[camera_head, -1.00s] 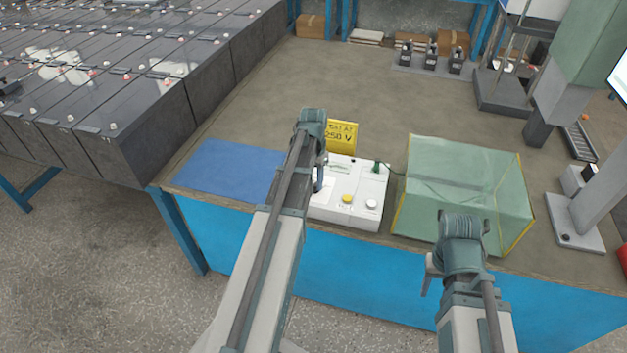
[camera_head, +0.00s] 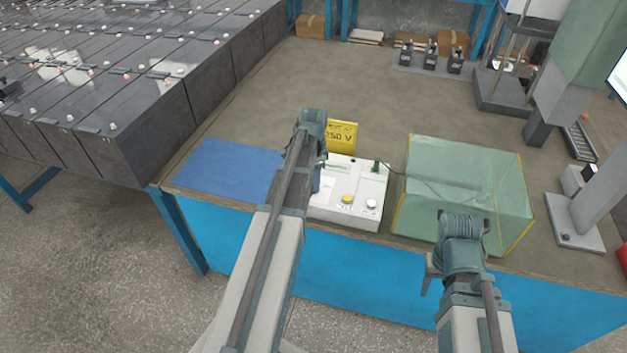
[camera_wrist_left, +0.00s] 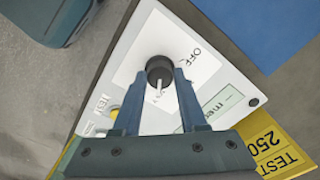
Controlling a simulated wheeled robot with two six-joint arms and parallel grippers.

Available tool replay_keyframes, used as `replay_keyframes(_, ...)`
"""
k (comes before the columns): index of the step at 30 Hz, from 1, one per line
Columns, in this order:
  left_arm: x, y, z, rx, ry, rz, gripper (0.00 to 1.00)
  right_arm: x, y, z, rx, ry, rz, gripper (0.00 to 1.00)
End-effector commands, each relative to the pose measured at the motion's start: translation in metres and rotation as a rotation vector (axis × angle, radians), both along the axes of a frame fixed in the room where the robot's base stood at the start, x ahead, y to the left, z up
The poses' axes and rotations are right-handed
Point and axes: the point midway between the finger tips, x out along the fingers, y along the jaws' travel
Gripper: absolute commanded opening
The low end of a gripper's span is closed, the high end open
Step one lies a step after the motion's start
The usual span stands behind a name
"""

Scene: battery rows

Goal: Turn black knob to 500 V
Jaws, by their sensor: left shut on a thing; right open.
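The white tester box (camera_head: 352,215) stands at the table's front edge. Its black knob (camera_wrist_left: 159,66) shows in the left wrist view, with a white pointer line running toward the lower part of that picture, between my fingers. "OFF" is printed to the knob's upper right; other dial marks are partly hidden. My left gripper (camera_wrist_left: 159,76) is shut on the black knob, one finger on each side. In the head view my left arm hides the knob. My right gripper (camera_head: 428,276) is open and empty, in front of the green covered box (camera_head: 462,170).
A yellow sign (camera_head: 343,134) reading "250 V" stands behind the tester. The tester has a yellow button (camera_head: 347,199), a white button (camera_head: 371,204) and a green plug (camera_head: 377,166) with a cable. A blue mat (camera_head: 222,170) lies left. Battery rows (camera_head: 150,120) stand further left.

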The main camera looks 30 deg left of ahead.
Motion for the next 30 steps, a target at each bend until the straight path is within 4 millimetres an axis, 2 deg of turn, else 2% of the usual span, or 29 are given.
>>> replay_keyframes(12,0.0000,-0.0001,0.0000,0.000,0.000,-0.008,0.00,0.0000,0.0000,0.0000,0.000,0.000,0.000,0.50)
replay_keyframes(13,0.0000,-0.0001,0.0000,0.000,0.000,-0.008,0.45,0.0000,0.0000,0.0000,0.000,0.000,0.000,0.50)
replay_keyframes(17,0.0000,-0.0001,0.0000,0.000,0.000,-0.007,0.69,0.0000,0.0000,0.0000,0.000,0.000,0.000,0.50)
replay_keyframes(18,0.0000,-0.0001,0.0000,0.000,0.000,-0.007,0.72,0.0000,0.0000,0.0000,0.000,0.000,0.000,0.50)
replay_keyframes(30,0.0000,0.0000,0.0037,0.000,0.000,-0.006,0.72,0.0000,0.0000,0.0036,0.000,0.000,0.000,0.50)
